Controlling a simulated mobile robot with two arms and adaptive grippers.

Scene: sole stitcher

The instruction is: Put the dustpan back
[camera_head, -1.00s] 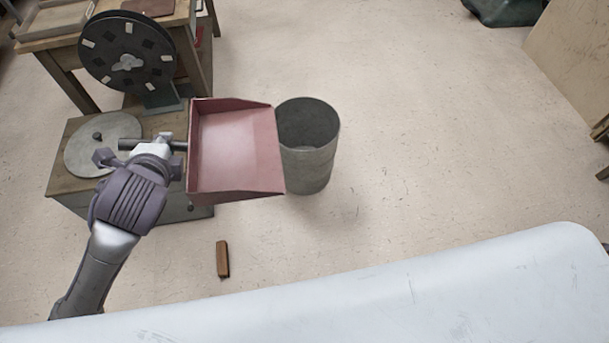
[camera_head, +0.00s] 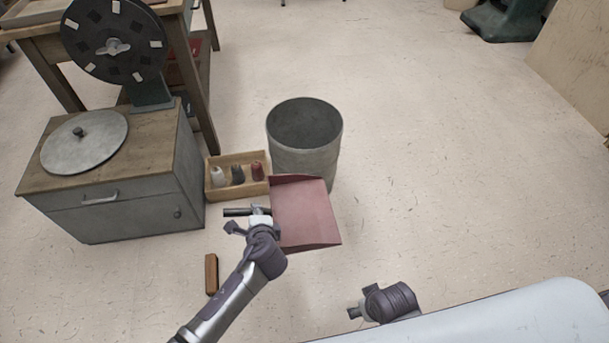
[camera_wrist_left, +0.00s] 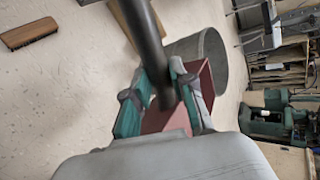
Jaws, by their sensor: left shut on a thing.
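The red dustpan (camera_head: 303,213) is in the middle of the head view, in front of the grey bin, with its dark handle (camera_head: 237,212) pointing left. My left gripper (camera_head: 259,211) is shut on that handle. In the left wrist view the dark handle (camera_wrist_left: 146,45) runs between the green-padded fingers (camera_wrist_left: 160,100), and part of the red pan (camera_wrist_left: 165,118) shows behind them. My right gripper (camera_head: 354,312) shows low in the head view beside the white surface; its fingers are too small to read.
A grey bin (camera_head: 306,165) stands behind the dustpan. A wooden box (camera_head: 216,188) with several spools is left of the bin, beside a grey cabinet (camera_head: 130,205). A brush (camera_head: 211,274) lies on the floor, also in the wrist view (camera_wrist_left: 30,33).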

